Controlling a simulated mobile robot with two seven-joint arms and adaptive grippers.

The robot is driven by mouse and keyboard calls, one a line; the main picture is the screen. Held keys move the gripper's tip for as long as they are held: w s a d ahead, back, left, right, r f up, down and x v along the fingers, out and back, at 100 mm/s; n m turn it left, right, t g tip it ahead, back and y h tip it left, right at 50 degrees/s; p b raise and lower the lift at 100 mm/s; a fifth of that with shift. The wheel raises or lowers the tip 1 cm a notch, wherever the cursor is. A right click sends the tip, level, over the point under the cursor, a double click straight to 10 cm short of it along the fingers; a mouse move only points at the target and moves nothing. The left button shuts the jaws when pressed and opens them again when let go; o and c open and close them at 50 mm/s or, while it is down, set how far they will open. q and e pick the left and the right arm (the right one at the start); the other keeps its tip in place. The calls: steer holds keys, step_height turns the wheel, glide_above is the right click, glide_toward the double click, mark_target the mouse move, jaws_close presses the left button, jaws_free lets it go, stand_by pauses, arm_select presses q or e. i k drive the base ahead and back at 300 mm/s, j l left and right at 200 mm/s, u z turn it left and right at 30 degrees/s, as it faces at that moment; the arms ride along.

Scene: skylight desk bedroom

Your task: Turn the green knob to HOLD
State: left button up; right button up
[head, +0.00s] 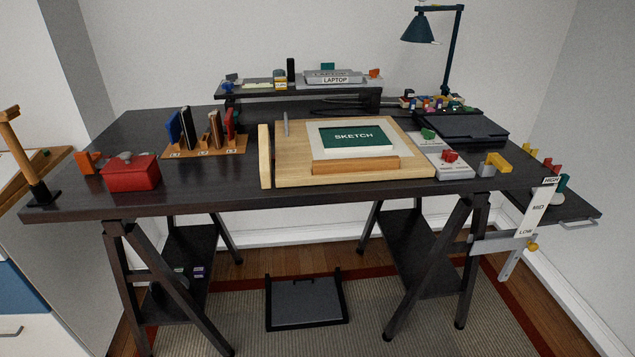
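A small green knob (428,134) sits on a grey panel (458,172) at the right part of the dark desk, just right of the wooden sketch board. A red knob (450,156) sits nearer the front on the same panel. There is small lettering on the panel, but it is too small to read, so I cannot tell which setting the green knob points to. Neither of my grippers shows in the head view.
The desk (330,200) carries a wooden board (290,150) with a SKETCH sheet, a red box (130,174) and a book rack (205,148). A yellow block (497,162) lies right of the panel.

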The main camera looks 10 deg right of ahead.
mark_target(427, 134)
steer(key=i+l+z, duration=0.1)
steer(key=l, duration=0.35)
steer(key=i+l, duration=0.1)
steer(key=l, duration=0.35)
steer(key=i+l+z, duration=0.15)
steer(key=l, duration=0.25)
